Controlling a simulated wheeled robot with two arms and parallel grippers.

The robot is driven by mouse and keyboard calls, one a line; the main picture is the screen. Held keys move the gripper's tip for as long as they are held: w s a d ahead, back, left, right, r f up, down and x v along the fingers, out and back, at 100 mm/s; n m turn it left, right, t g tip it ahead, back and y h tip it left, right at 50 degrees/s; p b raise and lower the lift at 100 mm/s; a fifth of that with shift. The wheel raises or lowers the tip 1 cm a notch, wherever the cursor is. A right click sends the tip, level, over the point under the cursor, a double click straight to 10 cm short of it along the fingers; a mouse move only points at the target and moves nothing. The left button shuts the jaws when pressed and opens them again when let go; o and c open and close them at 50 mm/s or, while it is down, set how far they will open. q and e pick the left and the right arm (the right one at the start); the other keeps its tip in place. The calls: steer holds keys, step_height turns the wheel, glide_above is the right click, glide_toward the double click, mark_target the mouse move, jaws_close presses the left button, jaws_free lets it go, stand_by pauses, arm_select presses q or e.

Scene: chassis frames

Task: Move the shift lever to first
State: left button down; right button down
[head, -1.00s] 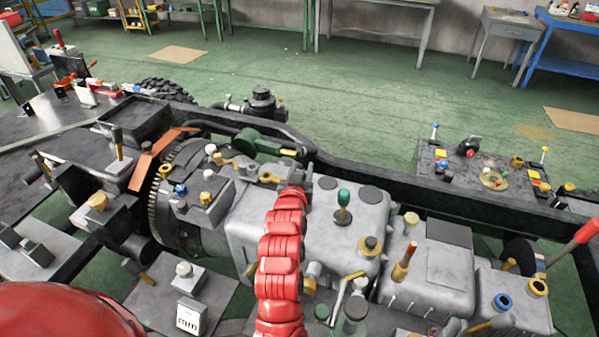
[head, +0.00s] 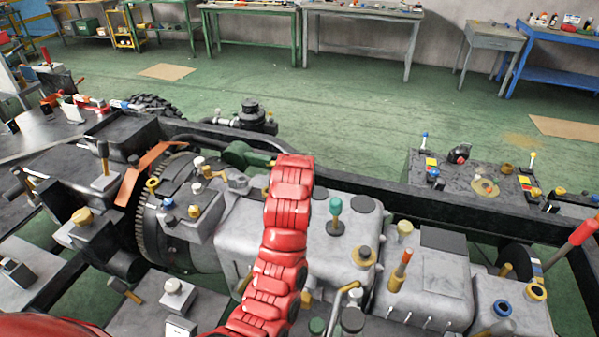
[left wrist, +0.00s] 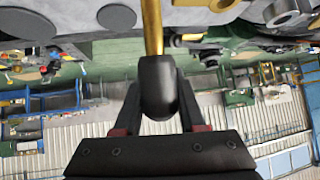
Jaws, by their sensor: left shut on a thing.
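In the left wrist view, my left gripper (left wrist: 158,90) is shut on the rounded black knob (left wrist: 157,80) of a lever. The lever's brass-coloured rod (left wrist: 152,25) runs from the knob to the grey casing at the top of that view. In the head view, my red left arm reaches over the grey gearbox housing (head: 235,232). It hides its own gripper and the held lever there. A separate lever with a green knob (head: 335,205) stands upright on the housing, right of my arm. I cannot see any gear markings. My right gripper is not in view.
An orange-handled lever (head: 400,265) stands on the casing farther right. A toothed flywheel ring (head: 147,220) is left of the housing. A black chassis rail (head: 350,182) runs behind it.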

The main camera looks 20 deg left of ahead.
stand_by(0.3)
arm_select(q)
steer(key=c, duration=0.8)
jaws_free()
steer(key=o, duration=0.3)
steer(key=shift+w+f, duration=0.15)
steer(key=p+v, duration=0.4)
steer(key=v, duration=1.3)
steer(key=shift+p, duration=0.35)
steer(key=shift+s+d, duration=0.1)
steer(key=shift+s, duration=0.1)
